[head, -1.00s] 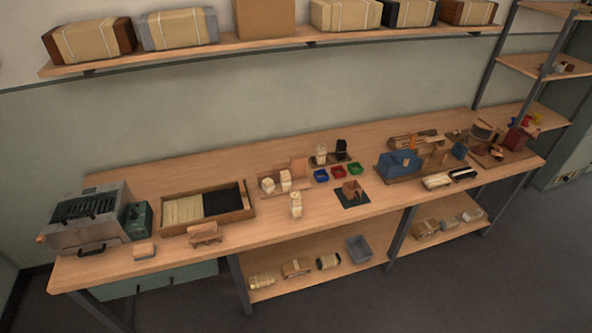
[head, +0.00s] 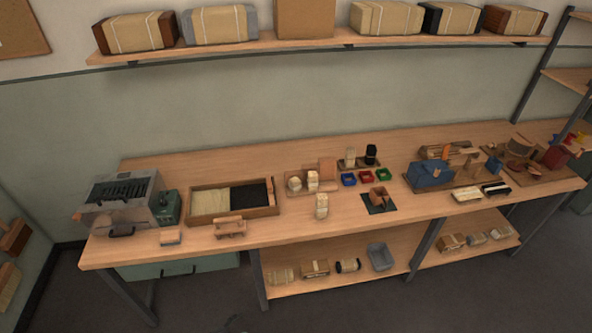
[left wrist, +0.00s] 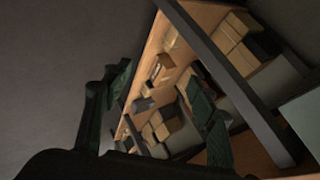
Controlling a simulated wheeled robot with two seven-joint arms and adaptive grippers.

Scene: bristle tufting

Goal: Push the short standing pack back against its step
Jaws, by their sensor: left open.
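Pale standing packs are on the workbench in the head view. A short one (head: 295,184) and a slightly taller one (head: 313,180) stand on a low wooden board with a raised brown block (head: 327,172) at its right. Another pale pack (head: 321,206) stands upright in front of that board. Which one is the short pack against its step, and any gap behind it, is too small to tell. My left gripper (left wrist: 157,80) shows only in the left wrist view, fingers apart and nothing between them, away from the packs. My right gripper is not in view.
A tray of pale and black bristles (head: 233,213) lies left of the packs. Blue, red and green bins (head: 366,177) and a dark mat with a brown piece (head: 380,201) lie right. A pale and a black pack (head: 371,155) stand behind. The bench's back strip is clear.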

